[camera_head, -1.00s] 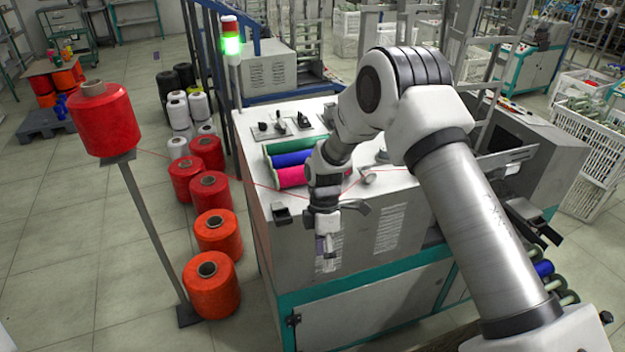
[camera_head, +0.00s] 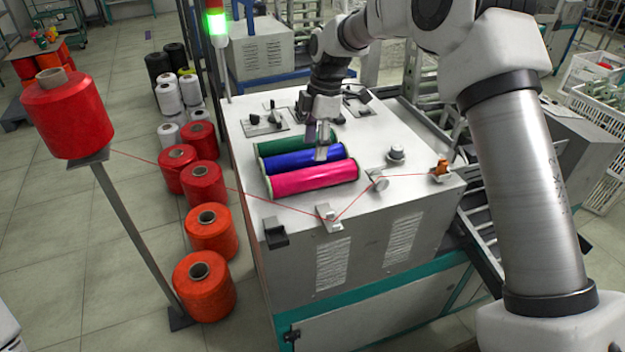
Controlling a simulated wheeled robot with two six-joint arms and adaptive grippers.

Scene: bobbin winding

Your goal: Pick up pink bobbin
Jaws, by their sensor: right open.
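The pink bobbin (camera_head: 314,178) lies on its side on top of the white machine cabinet (camera_head: 400,225), nearest the front of three bobbins in a row. The blue bobbin (camera_head: 290,163) lies directly behind it and the green bobbin (camera_head: 285,146) behind that. My right gripper (camera_head: 321,145) is open and points down over the blue and green bobbins, behind the pink one. It hides part of both. I cannot tell whether it touches them. The pink bobbin is in clear view. My left gripper is not in view.
A red thread runs from the large red spool (camera_head: 66,112) on a post across the cabinet through thread guides (camera_head: 328,217) to an orange piece (camera_head: 440,169). A dark bracket (camera_head: 275,233) stands at the cabinet's left front edge. Control knobs (camera_head: 270,113) are behind the bobbins.

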